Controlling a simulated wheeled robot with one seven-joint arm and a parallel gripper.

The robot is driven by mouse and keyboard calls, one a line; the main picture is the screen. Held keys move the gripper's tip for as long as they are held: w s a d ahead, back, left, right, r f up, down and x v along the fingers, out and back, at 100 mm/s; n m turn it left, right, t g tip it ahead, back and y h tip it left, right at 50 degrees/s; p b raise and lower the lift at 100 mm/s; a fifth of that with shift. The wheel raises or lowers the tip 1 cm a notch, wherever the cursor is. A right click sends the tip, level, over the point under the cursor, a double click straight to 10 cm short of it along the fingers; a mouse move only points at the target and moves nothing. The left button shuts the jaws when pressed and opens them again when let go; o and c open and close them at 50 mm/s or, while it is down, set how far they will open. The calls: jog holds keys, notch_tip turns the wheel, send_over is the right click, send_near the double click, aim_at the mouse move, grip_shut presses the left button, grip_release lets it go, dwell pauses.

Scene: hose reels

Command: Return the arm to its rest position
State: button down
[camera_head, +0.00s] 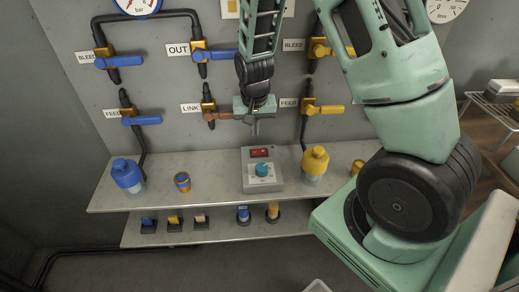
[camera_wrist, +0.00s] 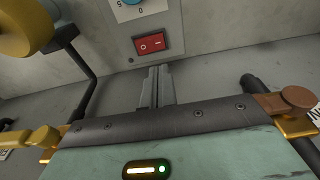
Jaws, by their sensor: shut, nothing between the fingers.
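My arm reaches in from the right and hangs down at the wall panel. My gripper (camera_head: 255,130) is in front of the panel, between the LINK valve and the right-hand FEED valve, above the grey switch box (camera_head: 275,185). In the wrist view its two fingers (camera_wrist: 156,76) are together, with nothing between them. The gripper body hides part of the panel and the end of the LINK handle (camera_head: 218,116). The switch box, with its red switch and blue knob, shows at the top of the wrist view (camera_wrist: 172,22), apart from the fingers.
Blue-handled valves (camera_head: 118,62) and black pipes are on the left of the panel, yellow-handled ones (camera_head: 325,110) on the right. The upper shelf (camera_head: 215,165) carries a blue bottle (camera_head: 127,175), a small can (camera_head: 182,182) and a yellow bottle (camera_head: 314,164). Small items stand on the lower shelf (camera_head: 190,233).

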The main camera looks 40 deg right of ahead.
dwell(0.3)
jog(key=s+a+r+n+y, duration=0.1)
jog(key=s+a+r+n, duration=0.25)
jog(key=a, duration=0.45)
jog(key=s+a+r+n+y, duration=0.1)
jog(key=s+a+r+n, duration=0.3)
jog(key=a, duration=0.5)
jog(key=s+a+r+n, duration=0.3)
jog(key=s, duration=0.5)
jog(key=s+a+r+n+g, duration=0.1)
jog(key=s+a+r+n, duration=0.3)
jog(key=s, duration=0.5)
jog(key=shift+s+a, duration=0.2)
jog(key=shift+r, duration=0.1)
